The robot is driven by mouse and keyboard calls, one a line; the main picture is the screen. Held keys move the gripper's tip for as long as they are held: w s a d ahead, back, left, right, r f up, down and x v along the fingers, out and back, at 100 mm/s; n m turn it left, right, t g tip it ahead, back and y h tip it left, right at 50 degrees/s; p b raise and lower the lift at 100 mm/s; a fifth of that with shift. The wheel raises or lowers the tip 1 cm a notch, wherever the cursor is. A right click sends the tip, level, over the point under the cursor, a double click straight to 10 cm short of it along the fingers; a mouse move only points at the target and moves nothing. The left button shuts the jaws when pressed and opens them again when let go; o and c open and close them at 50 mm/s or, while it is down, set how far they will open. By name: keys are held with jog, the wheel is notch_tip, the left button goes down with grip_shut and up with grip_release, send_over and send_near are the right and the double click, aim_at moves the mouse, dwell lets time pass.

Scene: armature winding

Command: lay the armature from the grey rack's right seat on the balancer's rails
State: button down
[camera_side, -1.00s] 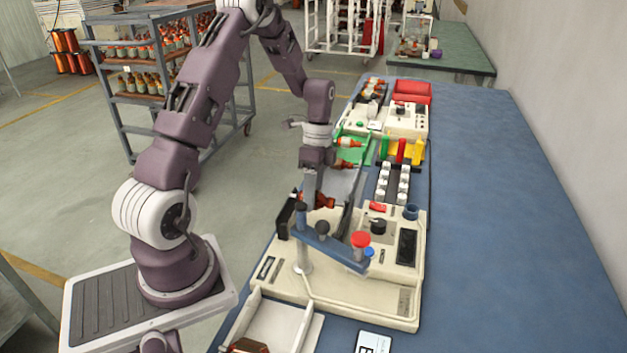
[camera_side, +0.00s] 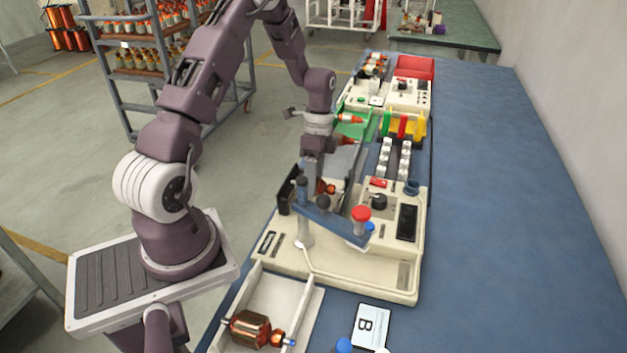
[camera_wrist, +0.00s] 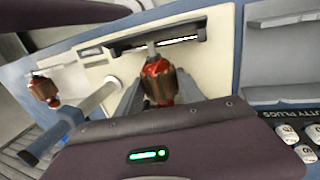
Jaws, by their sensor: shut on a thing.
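My gripper (camera_side: 318,182) is shut on a copper-and-red armature (camera_side: 327,188) over the far left part of the cream balancer (camera_side: 345,270). The blue arm of the balancer partly hides it in the side view. In the wrist view, my gripper (camera_wrist: 157,95) holds the armature (camera_wrist: 157,78) between its fingers, with its shaft pointing up at a dark slotted part (camera_wrist: 155,46) of the balancer. I cannot tell whether the shaft touches the rails. I cannot make out the grey rack's seats for certain.
A white tray (camera_side: 309,318) with another copper armature (camera_side: 250,328) stands in front of the balancer. White plugs (camera_side: 384,160) stand behind. The blue bench (camera_side: 500,200) is clear at right.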

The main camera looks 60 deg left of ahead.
jog(key=shift+f, duration=0.45)
dwell(0.3)
jog(key=c, duration=0.7)
grip_release()
jog(key=shift+o, duration=0.2)
jog(key=v, duration=0.7)
jog(key=shift+r, duration=0.1)
